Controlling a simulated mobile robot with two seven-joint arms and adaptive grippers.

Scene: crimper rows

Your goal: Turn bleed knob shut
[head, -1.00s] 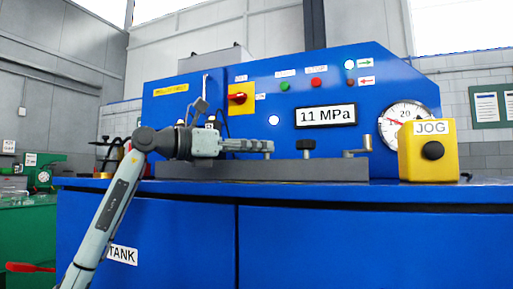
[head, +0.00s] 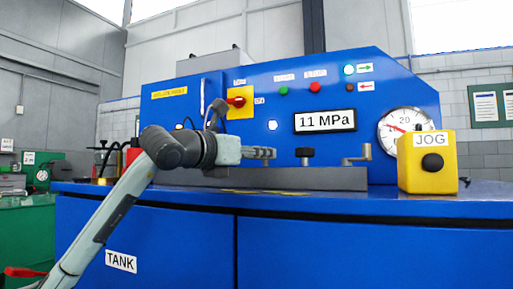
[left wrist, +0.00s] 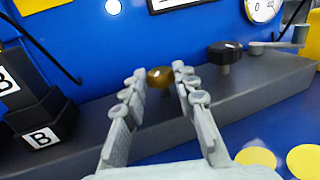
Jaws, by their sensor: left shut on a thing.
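A small brass knob (left wrist: 160,76) stands on the grey rail (left wrist: 80,120) in front of the blue panel. I take it for the bleed knob, though no label on it can be read. My left gripper (head: 268,153) reaches in from the left, low over the rail. In the left wrist view its two fingers (left wrist: 160,75) stand on either side of the brass knob and are shut on it. The head view hides this knob behind the fingers. My right gripper is not in view.
A black knob (head: 304,156) and a grey crank lever (head: 357,155) stand on the rail to the right. A yellow JOG box (head: 427,170) stands at the right. The display (head: 325,120) reads 11 MPa. Black blocks marked B (left wrist: 40,125) lie left of the gripper.

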